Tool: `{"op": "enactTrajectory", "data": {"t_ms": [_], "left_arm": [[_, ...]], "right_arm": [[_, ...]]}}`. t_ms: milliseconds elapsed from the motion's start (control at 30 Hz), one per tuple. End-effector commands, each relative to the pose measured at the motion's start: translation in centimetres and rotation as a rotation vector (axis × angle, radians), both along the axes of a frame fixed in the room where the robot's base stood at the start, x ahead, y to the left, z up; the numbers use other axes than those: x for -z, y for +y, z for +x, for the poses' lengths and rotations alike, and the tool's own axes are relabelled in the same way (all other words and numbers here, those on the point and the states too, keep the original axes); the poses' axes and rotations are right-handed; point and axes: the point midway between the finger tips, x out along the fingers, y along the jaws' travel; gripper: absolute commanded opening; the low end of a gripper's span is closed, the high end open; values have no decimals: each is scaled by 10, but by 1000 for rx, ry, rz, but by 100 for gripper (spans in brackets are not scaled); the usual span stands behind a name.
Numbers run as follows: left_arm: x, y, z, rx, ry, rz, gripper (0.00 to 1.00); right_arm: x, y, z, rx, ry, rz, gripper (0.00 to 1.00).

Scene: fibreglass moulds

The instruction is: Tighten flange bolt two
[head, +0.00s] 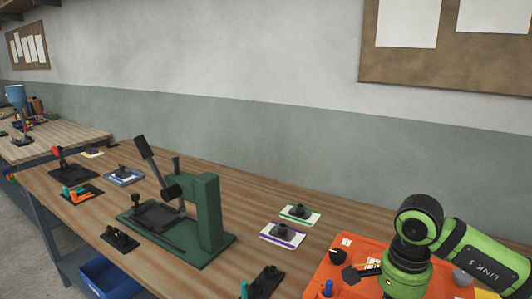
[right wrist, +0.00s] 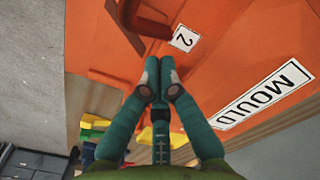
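The orange mould (head: 322,271) lies at the lower right of the bench in the head view, partly hidden by my right arm. In the right wrist view its orange surface (right wrist: 105,65) fills the upper part, with a white label reading 2 (right wrist: 185,39) and a larger MOULD label (right wrist: 263,94). My right gripper (right wrist: 158,62) has its teal fingertips together, beside the 2 label. A dark orange-brown raised part (right wrist: 140,30) lies just beyond the tips; I cannot tell whether they touch it. Which part is bolt two is not clear. My left gripper is in neither view.
A green lever press (head: 207,215) stands mid-bench. Two small cards with dark parts, one green-edged (head: 300,216) and one purple-edged (head: 282,236), lie between press and mould. Small fixtures (head: 82,194) sit at left. A blue bin (head: 105,278) is below the bench's front edge.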

Motion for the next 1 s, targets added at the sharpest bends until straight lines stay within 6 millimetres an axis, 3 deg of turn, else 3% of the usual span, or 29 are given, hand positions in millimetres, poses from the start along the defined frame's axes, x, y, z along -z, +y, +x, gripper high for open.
{"op": "enactTrajectory", "data": {"t_ms": [167, 633, 1000], "left_arm": [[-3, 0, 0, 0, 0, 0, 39], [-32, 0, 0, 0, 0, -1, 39], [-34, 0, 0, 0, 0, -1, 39]], "right_arm": [[-4, 0, -1, 3, 4, -5, 0], [-58, 3, -1, -3, 2, 1, 0], [-60, 5, 0, -7, 5, 2, 0]]}}
